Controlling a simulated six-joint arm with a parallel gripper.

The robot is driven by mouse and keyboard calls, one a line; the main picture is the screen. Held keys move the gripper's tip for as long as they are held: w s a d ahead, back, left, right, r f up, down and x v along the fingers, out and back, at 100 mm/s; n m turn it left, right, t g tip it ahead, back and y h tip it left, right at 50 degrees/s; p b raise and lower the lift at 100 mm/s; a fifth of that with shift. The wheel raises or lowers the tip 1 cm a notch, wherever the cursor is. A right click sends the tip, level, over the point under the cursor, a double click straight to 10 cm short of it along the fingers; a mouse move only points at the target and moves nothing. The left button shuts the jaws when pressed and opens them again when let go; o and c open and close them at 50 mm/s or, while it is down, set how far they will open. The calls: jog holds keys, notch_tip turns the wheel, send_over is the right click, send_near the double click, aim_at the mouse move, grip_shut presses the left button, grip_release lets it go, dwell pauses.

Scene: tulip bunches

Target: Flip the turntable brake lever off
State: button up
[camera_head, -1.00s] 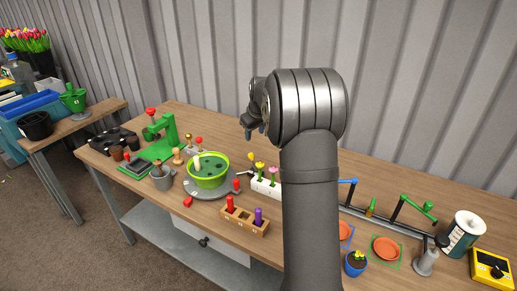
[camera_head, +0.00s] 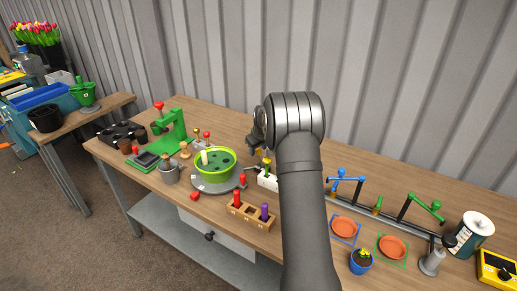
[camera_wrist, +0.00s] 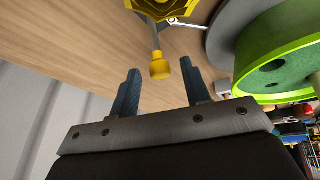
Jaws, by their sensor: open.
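The turntable is a grey disc (camera_head: 222,188) under a lime-green bowl (camera_head: 229,160) on the bench. A red knob (camera_head: 242,178) stands at its right edge, and another red knob (camera_head: 195,196) lies at its front left. I cannot tell for sure which part is the brake lever. My gripper (camera_head: 255,152) is open, behind and right of the bowl. In the wrist view, its two blue-grey fingers (camera_wrist: 160,88) are apart and empty. A yellow knob (camera_wrist: 159,67) shows between and beyond them, with a thin metal bar (camera_wrist: 186,23) nearby. The turntable edge and bowl are at right there.
A wooden block (camera_head: 250,214) with red and purple pegs stands in front of the turntable. A green press (camera_head: 171,131) is at left.

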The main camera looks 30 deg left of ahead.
jog(key=shift+c, duration=0.4)
grip_shut()
jog(key=shift+d+y, duration=0.6)
jog(key=shift+y, duration=0.1)
jog(key=shift+o, duration=0.4)
grip_release()
jog(key=shift+r, duration=0.1)
jog(key=v, duration=1.7)
jog(key=shift+s+r, duration=0.15)
jog(key=shift+s, duration=0.05)
